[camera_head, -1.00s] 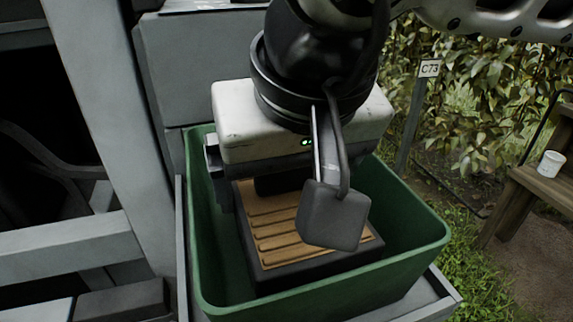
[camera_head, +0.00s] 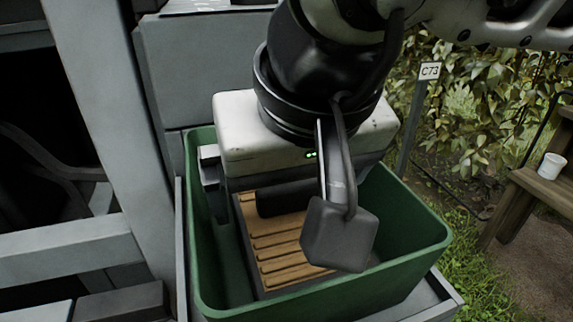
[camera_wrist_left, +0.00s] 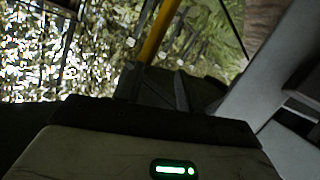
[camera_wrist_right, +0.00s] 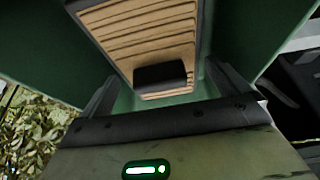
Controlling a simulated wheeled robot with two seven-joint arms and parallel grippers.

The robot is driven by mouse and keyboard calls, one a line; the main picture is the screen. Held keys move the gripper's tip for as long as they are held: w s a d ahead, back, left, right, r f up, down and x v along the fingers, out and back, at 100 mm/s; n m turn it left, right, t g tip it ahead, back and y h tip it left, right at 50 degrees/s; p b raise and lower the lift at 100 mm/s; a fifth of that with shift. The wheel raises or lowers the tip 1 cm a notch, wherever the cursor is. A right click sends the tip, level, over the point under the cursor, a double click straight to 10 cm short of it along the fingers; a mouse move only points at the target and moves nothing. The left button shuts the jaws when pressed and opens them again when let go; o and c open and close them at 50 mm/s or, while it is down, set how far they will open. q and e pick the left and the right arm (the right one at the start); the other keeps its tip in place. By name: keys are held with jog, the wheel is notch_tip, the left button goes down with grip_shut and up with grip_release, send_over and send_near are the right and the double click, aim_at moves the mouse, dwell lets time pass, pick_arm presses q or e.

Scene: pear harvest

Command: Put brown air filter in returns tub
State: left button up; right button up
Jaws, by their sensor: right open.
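The brown air filter (camera_head: 272,262) has a ribbed tan face, a dark frame and a black grip block (camera_head: 285,198). It is inside the green returns tub (camera_head: 408,262); its underside is hidden. My right gripper (camera_head: 284,186) is over the filter, within the tub's mouth. In the right wrist view its fingers stand apart on either side of the grip block (camera_wrist_right: 160,78), with gaps. Part of the filter is hidden behind my right wrist hardware.
The tub sits on a grey ledge (camera_head: 440,292) beside a grey upright (camera_head: 92,100). A wooden bench (camera_head: 545,188) with a white cup (camera_head: 551,166) stands at right. A C73 sign (camera_head: 430,71) and foliage are behind. A yellow pole (camera_wrist_left: 160,32) crosses the left wrist view.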

pick_arm(q)
jog(key=f+g+p, duration=0.1)
jog(key=a+f+y+p, duration=0.1)
jog(key=f, duration=0.1)
jog(key=shift+g, duration=0.4)
pick_arm(e)
jog(key=v, duration=1)
pick_arm(q)
jog(key=shift+r, duration=0.1)
